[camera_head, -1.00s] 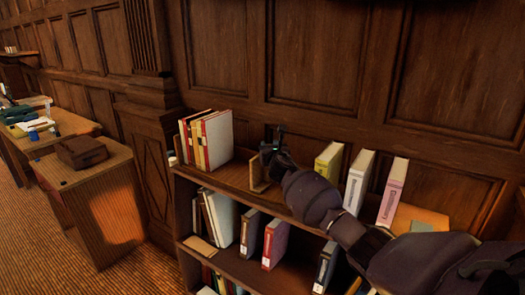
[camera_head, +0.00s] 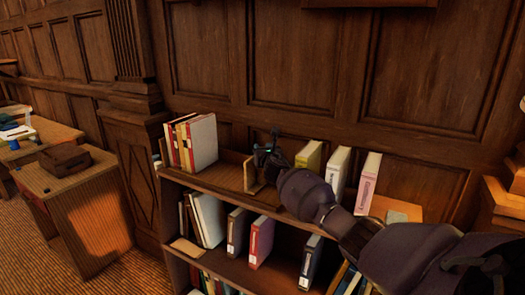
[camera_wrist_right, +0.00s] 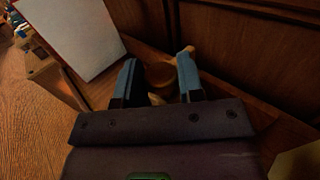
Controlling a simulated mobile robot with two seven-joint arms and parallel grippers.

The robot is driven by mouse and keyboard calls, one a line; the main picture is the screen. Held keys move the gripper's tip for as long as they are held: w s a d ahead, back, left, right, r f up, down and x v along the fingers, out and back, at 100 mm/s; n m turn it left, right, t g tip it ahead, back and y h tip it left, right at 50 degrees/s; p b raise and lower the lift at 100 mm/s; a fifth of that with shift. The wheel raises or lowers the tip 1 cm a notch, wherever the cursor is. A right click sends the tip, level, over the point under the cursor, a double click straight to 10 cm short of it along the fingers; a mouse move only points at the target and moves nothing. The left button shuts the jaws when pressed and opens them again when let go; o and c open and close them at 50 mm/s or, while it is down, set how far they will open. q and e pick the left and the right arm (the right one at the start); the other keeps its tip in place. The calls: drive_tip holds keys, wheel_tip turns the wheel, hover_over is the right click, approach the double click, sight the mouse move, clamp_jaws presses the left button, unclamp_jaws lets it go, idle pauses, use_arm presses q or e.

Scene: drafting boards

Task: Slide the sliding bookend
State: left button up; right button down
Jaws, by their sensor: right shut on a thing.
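The sliding bookend (camera_head: 252,175) is a light wooden upright piece on the top shelf of the bookcase. It stands between a group of books on the left and a yellow book on the right, with a gap on each side. My right gripper (camera_head: 266,157) is at its upper right side, shut on it. In the right wrist view the fingers (camera_wrist_right: 159,82) stand either side of a tan wooden part (camera_wrist_right: 161,76) of the bookend. The bookend's lower part is partly hidden by the gripper there. My left gripper is not in view.
White and red books (camera_head: 200,142) stand left on the top shelf. A yellow book (camera_head: 308,157), a white book (camera_head: 338,172) and a pink book (camera_head: 368,183) stand right, behind my arm. Panelled wall rises behind. A desk with a brown bag (camera_head: 66,158) is at left.

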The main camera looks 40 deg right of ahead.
drive_tip(key=c, duration=1.1)
unclamp_jaws()
drive_tip(key=shift+p+v, duration=0.7)
drive_tip(key=shift+v, duration=4.7)
